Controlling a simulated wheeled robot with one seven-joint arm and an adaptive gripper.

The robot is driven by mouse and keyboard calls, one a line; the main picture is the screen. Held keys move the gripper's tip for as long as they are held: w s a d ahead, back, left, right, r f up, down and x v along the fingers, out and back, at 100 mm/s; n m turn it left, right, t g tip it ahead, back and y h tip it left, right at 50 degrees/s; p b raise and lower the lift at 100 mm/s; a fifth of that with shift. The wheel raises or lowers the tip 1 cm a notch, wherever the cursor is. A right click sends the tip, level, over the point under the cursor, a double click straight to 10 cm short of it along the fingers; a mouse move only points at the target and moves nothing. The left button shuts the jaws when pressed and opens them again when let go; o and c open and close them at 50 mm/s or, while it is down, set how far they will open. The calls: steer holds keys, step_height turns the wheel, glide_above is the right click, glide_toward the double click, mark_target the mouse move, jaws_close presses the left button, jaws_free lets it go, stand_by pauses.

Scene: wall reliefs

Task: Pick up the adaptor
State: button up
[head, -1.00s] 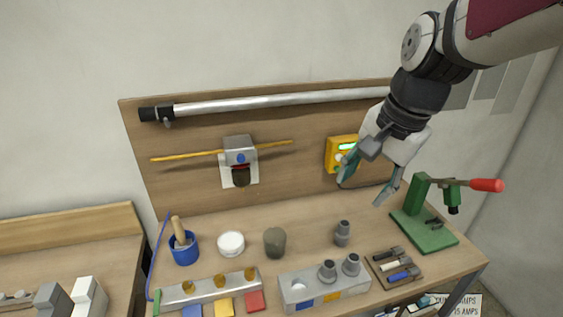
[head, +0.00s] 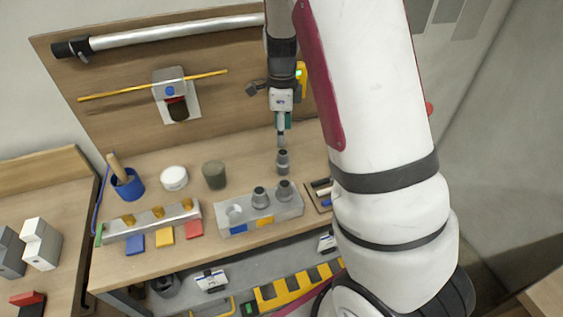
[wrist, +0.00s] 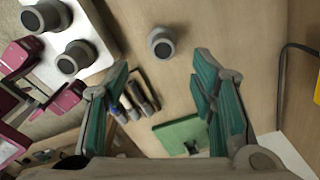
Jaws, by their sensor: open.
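A grey stepped adaptor (head: 283,163) stands upright and alone on the wooden workbench, behind the right part of a grey holder block (head: 225,227). Two similar grey adaptors (head: 260,197) sit in that block, beside one empty-looking socket. In the head view my gripper (head: 281,138) points down just above the lone adaptor. In the wrist view my gripper (wrist: 162,63) has its two teal-padded fingers spread, with nothing between them. The lone adaptor (wrist: 162,42) shows a little beyond the fingertips, roughly centred between them. I cannot tell the exact height gap.
A dark grey cup (head: 214,175), a white round tub (head: 174,178) and a blue pot (head: 128,185) stand left of the adaptor. A tray of small tools (wrist: 138,100) and a green base (wrist: 182,135) lie nearby. A wooden backboard (head: 140,115) rises behind.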

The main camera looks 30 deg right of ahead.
mark_target(283, 152)
steer(key=shift+w+d+f+p, duration=0.15)
steer(key=shift+f+p, duration=0.25)
steer(key=shift+f, duration=2)
steer(key=shift+d+f+p, duration=0.1)
steer(key=shift+f+p, duration=0.3)
steer(key=shift+f, duration=1.95)
jaws_close()
